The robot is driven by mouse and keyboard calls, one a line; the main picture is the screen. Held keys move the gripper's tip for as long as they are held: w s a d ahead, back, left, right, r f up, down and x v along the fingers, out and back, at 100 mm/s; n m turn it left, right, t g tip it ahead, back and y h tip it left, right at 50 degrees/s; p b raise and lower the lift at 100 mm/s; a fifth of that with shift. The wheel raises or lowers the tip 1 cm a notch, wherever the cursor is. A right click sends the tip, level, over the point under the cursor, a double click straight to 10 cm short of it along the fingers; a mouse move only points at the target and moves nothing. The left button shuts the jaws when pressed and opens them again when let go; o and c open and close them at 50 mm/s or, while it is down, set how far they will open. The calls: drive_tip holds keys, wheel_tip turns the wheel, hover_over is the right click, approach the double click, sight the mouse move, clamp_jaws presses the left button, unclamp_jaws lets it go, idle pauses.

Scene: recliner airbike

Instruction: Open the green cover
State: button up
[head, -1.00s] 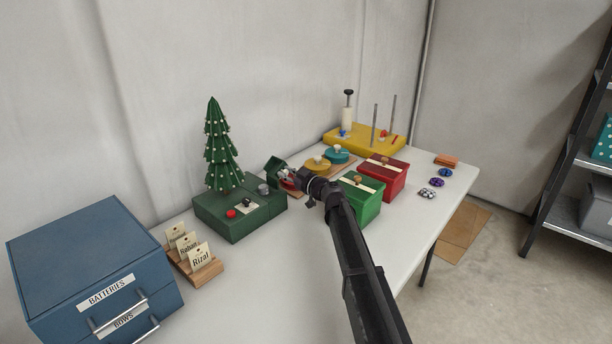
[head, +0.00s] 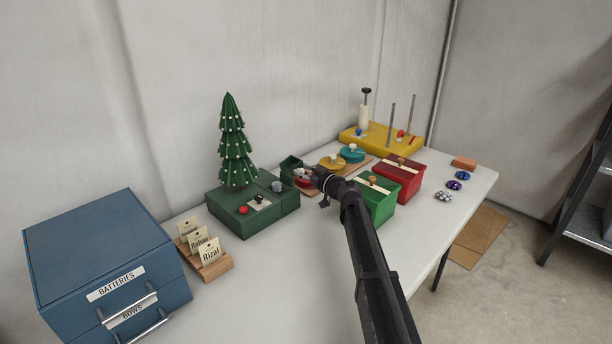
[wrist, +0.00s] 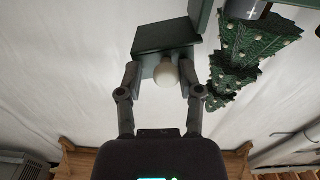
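The green cover (head: 290,165) is a small dark green piece at the right end of the green tree base (head: 235,218). It stands raised and tilted in the head view. In the wrist view the green cover (wrist: 168,36) bears a round white knob (wrist: 166,74). My gripper (wrist: 162,68) is open, with one finger on each side of the knob and a gap visible on the left. In the head view my gripper (head: 318,176) is just right of the cover and partly hides what is behind it.
A green tree (head: 236,150) stands on the base, beside a silver cylinder (head: 277,186). A green box (head: 381,206) and a red box (head: 402,178) stand right of my arm. Name cards (head: 203,247) and a blue drawer cabinet (head: 105,245) are left. The table front is mostly clear.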

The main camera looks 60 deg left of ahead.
drive_tip(key=shift+o, duration=0.3)
drive_tip(key=shift+s, duration=0.35)
drive_tip(key=shift+d, duration=0.15)
drive_tip(key=shift+d, duration=0.2)
drive_tip(key=v, duration=1.1)
drive_tip(key=shift+w+d, duration=0.15)
drive_tip(key=shift+w, duration=0.05)
drive_tip(key=shift+f, duration=0.1)
